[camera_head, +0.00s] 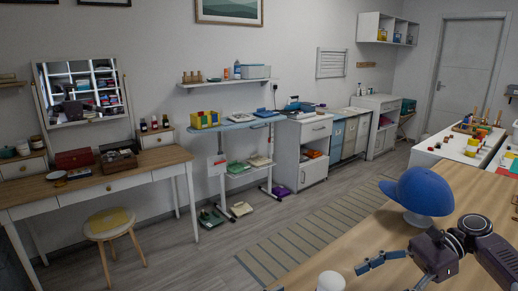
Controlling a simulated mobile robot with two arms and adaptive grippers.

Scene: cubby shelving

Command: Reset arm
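My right gripper (388,268) is at the lower right, over the wooden table top, on a dark purple arm that comes in from the right edge. One finger reaches left and the other points down toward the bottom edge, where it is cut off. The fingers look spread apart, with nothing seen between them. My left gripper is not in view.
A blue cap (420,191) on a pale stand is on the wooden table (372,234), just behind my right gripper. A white rounded object (330,282) shows at the bottom edge.

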